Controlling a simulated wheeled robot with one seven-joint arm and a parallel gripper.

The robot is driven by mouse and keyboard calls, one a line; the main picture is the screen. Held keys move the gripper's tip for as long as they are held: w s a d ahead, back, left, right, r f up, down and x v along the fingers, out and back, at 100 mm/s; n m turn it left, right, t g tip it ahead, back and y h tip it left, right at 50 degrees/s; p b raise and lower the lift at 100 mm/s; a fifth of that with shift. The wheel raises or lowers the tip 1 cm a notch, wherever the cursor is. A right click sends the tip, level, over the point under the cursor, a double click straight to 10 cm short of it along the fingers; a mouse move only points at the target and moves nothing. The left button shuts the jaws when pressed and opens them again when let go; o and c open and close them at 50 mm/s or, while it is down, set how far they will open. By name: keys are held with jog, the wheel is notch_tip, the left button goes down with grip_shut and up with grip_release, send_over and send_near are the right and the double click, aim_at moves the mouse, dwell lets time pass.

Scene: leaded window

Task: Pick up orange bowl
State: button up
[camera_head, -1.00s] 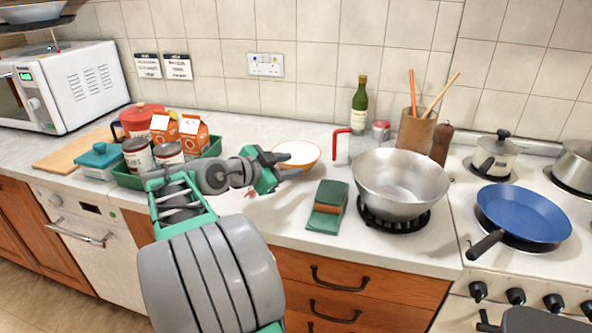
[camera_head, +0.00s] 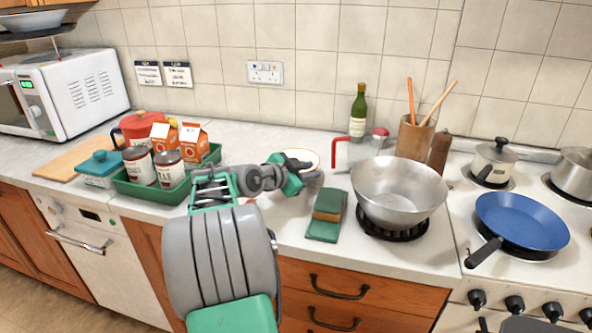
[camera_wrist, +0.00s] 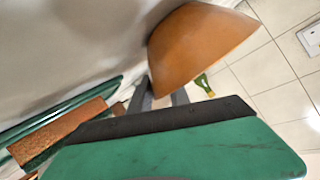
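The orange bowl (camera_wrist: 200,45) is large in the wrist view, its orange outer side facing the camera. In the head view, only part of the bowl's pale rim and inside (camera_head: 308,155) shows behind my gripper (camera_head: 304,170). In the wrist view, two grey fingers of my gripper (camera_wrist: 163,95) stand apart at the bowl's lower edge. The gap between them looks open. I cannot tell whether a finger touches the bowl.
A green and brown sponge (camera_head: 329,206) lies right of my gripper. A metal wok (camera_head: 400,190) sits on the hob, with a blue pan (camera_head: 522,218) beyond. A green tray (camera_head: 150,187) with cans and cartons stands left. A wine bottle (camera_head: 358,115) and glass jug stand behind.

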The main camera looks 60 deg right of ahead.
grip_shut()
jog(key=shift+f, duration=0.1)
dwell(0.9)
